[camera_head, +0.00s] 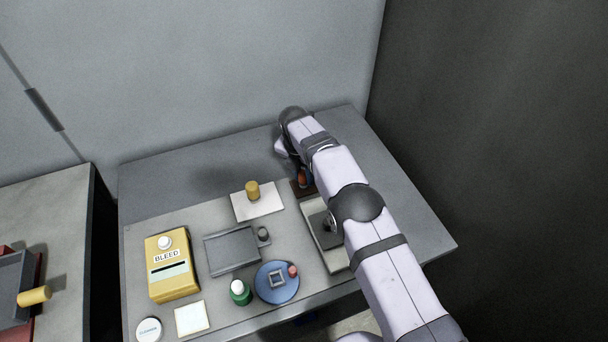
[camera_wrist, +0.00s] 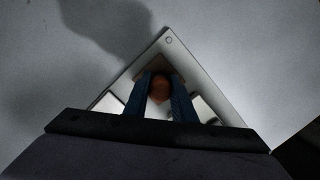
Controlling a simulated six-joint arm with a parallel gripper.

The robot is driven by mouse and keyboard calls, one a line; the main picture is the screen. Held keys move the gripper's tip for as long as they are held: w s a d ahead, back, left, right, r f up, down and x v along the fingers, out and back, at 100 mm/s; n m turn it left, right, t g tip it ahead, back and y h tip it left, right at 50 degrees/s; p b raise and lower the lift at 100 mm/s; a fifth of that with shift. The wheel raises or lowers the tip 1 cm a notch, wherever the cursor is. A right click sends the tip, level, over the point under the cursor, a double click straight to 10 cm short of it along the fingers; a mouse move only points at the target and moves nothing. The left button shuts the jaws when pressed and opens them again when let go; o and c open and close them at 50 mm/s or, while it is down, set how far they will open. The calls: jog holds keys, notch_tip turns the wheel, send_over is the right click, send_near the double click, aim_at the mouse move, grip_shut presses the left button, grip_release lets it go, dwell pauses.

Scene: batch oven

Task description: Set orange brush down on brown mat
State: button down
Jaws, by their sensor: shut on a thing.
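The orange brush (camera_head: 302,177) shows in the head view at the far right of the work surface, partly hidden by my arm. It also shows in the wrist view (camera_wrist: 159,88) between the two blue fingers. My gripper (camera_wrist: 160,95) is shut on the orange brush. The brown mat (camera_head: 297,188) lies right under or beside the brush in the head view, mostly hidden by my arm. In the wrist view a brown patch of the mat (camera_wrist: 176,75) shows just beyond the fingertips. I cannot tell whether the brush touches the mat.
A light tray (camera_head: 338,262) with a dark item sits in front, partly under my arm. A grey tray, blue plate, green bottle and yellow BLEED box (camera_head: 172,281) stand further left. The back strip is clear.

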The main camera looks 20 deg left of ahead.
aim_at(303, 173)
jog(key=shift+f, duration=0.25)
jog(key=c, duration=1.4)
grip_release()
jog(key=shift+s+r+b, duration=0.25)
jog(key=shift+r+b, duration=0.25)
jog(key=shift+r, duration=0.7)
jog(key=shift+s+r+b, duration=0.2)
jog(key=shift+r+b, duration=0.3)
jog(key=shift+r, duration=0.75)
jog(key=shift+s+r+b, duration=0.25)
jog(key=shift+r+b, duration=0.25)
jog(key=shift+r, duration=0.7)
